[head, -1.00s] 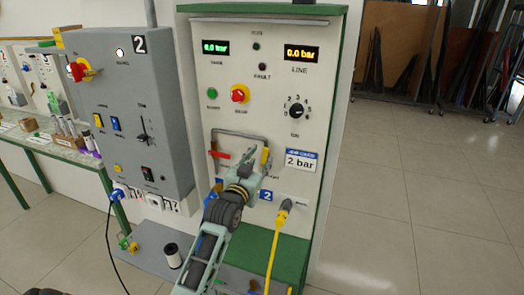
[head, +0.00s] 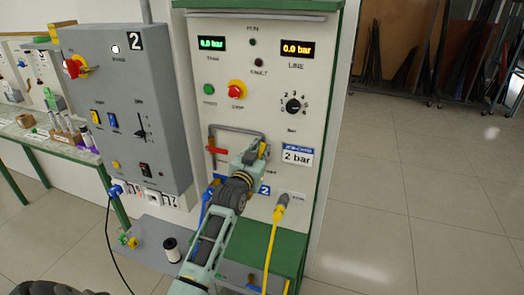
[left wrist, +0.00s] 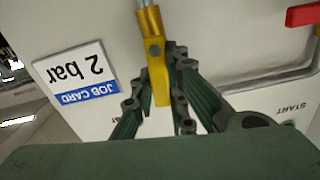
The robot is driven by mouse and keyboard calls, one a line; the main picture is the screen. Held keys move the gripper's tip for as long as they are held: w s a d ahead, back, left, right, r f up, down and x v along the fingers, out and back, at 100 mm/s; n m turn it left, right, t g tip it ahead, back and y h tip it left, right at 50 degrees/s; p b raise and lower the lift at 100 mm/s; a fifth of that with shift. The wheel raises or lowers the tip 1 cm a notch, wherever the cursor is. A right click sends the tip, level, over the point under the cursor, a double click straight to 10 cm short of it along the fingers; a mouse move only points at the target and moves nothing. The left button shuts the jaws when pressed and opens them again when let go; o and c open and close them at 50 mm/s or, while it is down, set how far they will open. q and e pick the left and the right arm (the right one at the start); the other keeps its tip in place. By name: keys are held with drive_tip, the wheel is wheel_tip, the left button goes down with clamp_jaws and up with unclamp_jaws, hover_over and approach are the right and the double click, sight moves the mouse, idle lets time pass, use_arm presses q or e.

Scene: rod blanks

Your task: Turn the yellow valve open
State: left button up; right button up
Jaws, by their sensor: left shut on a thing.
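The yellow valve handle (head: 263,149) is on the white panel, at the right end of a grey bent pipe (head: 238,131). In the left wrist view the yellow handle (left wrist: 159,78) shows between the fingers, roughly in line with the brass-coloured fitting (left wrist: 149,20) it joins. My left gripper (head: 256,154) is shut on this handle; its fingers (left wrist: 160,92) lie on both sides of it. The gripper partly hides the handle in the head view. My right gripper is not in view.
A red lever (head: 217,150) sits on the pipe's left side. A job card (head: 298,154) reading 2 bar is right of the handle. A yellow hose (head: 272,245) hangs below right. The displays (head: 211,43) read 0.0 bar. A grey box (head: 125,110) stands left.

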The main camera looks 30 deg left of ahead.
use_arm(q)
clamp_jaws()
drive_tip(key=shift+s+a+n, duration=0.1)
drive_tip(key=shift+a+n, duration=0.15)
drive_tip(key=shift+n, duration=0.65)
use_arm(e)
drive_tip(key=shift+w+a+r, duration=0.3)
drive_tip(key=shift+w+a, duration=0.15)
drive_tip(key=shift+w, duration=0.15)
use_arm(q)
drive_tip(key=o, duration=0.8)
unclamp_jaws()
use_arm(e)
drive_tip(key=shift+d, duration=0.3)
use_arm(q)
drive_tip(key=v, duration=1.2)
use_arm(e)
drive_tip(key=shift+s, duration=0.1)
